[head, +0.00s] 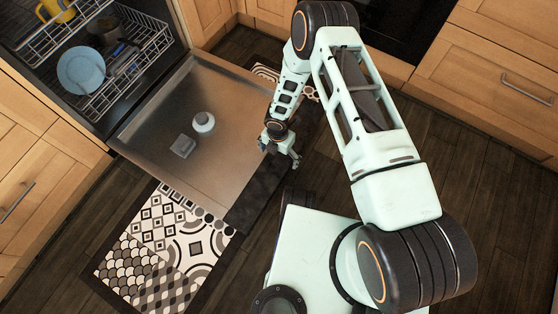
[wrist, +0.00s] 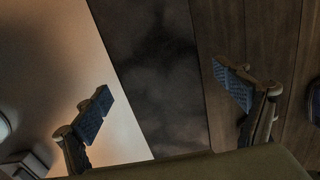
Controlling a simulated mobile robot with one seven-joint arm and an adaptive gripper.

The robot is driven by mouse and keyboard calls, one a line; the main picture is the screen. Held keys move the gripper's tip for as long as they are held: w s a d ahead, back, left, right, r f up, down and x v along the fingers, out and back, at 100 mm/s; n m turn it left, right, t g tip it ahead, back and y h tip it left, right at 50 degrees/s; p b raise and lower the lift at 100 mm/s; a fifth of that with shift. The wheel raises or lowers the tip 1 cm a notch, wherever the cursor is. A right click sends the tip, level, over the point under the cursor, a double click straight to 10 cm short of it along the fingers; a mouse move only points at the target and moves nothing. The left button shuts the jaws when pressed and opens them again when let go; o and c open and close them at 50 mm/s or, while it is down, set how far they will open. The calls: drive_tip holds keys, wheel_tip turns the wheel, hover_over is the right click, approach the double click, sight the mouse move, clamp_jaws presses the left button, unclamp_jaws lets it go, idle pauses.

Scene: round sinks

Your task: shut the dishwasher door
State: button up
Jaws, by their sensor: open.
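The dishwasher door (head: 222,112) is folded down flat, its metal inner face up, in the head view. Its dark top edge (head: 262,188) is toward my base. The dishwasher (head: 98,62) is open at the upper left, with racks of dishes inside. In the wrist view the door's inner face (wrist: 75,60) and dark edge strip (wrist: 155,70) show between and beyond my two spread fingers. My gripper is open and empty; I cannot tell whether it touches the door.
A blue plate (head: 80,70) stands in the lower rack (head: 125,75). A patterned mat (head: 165,245) lies on the wooden floor beneath the door. Wooden cabinets stand on both sides (head: 40,190). Dark floor (head: 470,190) is clear at the right.

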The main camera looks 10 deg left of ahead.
sight(279, 158)
drive_tip(key=shift+f+b, duration=0.35)
drive_tip(key=shift+f, duration=1.25)
drive_tip(key=shift+c, duration=0.3)
